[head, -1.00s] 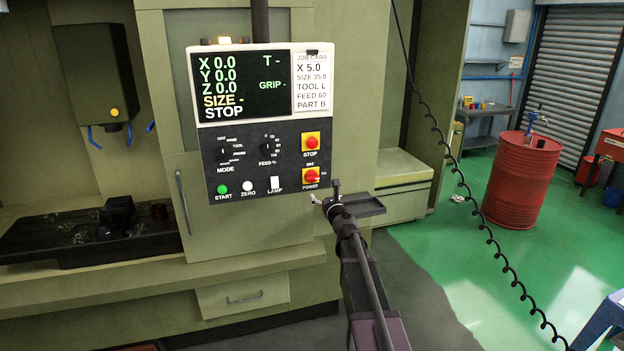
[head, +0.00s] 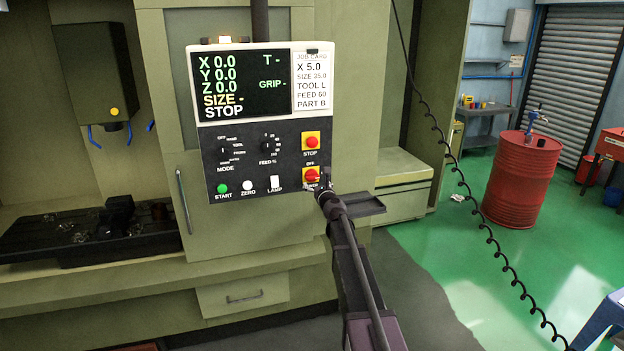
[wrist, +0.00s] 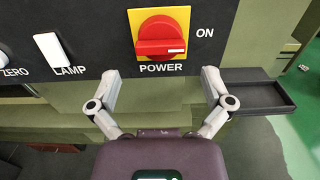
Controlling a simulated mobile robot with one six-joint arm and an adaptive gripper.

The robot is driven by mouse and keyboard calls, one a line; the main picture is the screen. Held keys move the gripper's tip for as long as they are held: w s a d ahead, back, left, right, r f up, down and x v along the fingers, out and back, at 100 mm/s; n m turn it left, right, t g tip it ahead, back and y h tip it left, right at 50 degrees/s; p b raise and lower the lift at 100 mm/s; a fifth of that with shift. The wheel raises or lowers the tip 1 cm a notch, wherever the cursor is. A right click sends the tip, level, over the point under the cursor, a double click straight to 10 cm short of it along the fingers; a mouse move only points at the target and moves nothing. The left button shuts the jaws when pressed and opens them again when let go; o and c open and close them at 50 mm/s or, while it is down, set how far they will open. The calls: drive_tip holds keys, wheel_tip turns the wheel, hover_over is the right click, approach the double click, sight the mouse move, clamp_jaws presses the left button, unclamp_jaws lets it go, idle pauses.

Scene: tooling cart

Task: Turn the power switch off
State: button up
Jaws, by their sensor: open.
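The power switch (head: 311,175) is a red rotary knob on a yellow plate at the lower right of the black control panel. In the wrist view the power switch (wrist: 160,37) shows whole, its handle lying level with a white mark at its right end, by the word ON. In the head view OFF is printed above it. My gripper (head: 317,188) is in front of the panel at the switch's lower edge, partly covering its label. In the wrist view my gripper (wrist: 160,80) is open and empty, its two fingers spread either side below the knob, apart from it.
The red STOP button (head: 311,143) sits just above the switch. The white LAMP rocker (wrist: 53,50) is to its left. A small dark tray (wrist: 255,95) juts out to the right of my gripper. A coiled cable (head: 470,190) hangs further right.

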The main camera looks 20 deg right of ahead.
sight(313, 179)
drive_tip(key=shift+w, duration=2.8)
drive_tip(key=c, duration=1)
